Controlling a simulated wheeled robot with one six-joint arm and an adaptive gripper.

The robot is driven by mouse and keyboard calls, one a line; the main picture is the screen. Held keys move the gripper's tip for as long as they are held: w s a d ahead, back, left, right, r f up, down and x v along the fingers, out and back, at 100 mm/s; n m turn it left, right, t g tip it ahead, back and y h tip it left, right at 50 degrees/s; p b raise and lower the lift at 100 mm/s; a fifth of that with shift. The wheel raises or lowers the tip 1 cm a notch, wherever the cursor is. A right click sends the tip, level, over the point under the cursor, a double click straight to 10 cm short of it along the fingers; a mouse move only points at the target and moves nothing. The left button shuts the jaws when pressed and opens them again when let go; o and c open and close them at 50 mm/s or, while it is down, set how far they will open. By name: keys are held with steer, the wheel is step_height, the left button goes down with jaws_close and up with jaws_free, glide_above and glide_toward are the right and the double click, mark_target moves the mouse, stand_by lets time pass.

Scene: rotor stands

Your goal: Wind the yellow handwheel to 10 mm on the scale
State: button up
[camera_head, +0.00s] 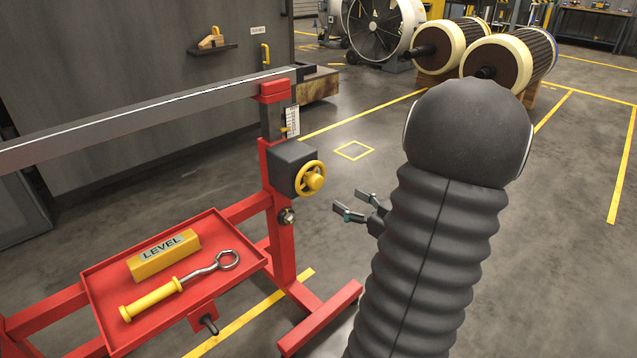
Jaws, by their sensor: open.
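The yellow handwheel (311,179) has a rim, spokes and a hub, and sits on the right face of a dark grey box (291,165) on the red stand. Above the box is a white scale plate (292,121) with dark marks and a small yellow pointer beside it; the marks are too small to read. My gripper (351,205) is open and empty, to the right of the handwheel and a little below it in the picture, apart from it. My dark arm hides part of the gripper's base and the floor behind.
A red tray (98,307) at lower left holds a yellow level (164,256) and a yellow-handled hook tool (151,299). A grey beam (150,118) runs across the stand's top. A knob (287,216) sits below the box. Rotors (512,62) and a fan (378,27) stand behind.

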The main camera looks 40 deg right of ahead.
mark_target(319, 183)
steer(key=w, duration=0.7)
steer(key=w+a, duration=0.1)
steer(key=w, duration=0.3)
steer(key=shift+p, duration=0.3)
steer(key=shift+d, duration=0.1)
steer(key=c, duration=1.1)
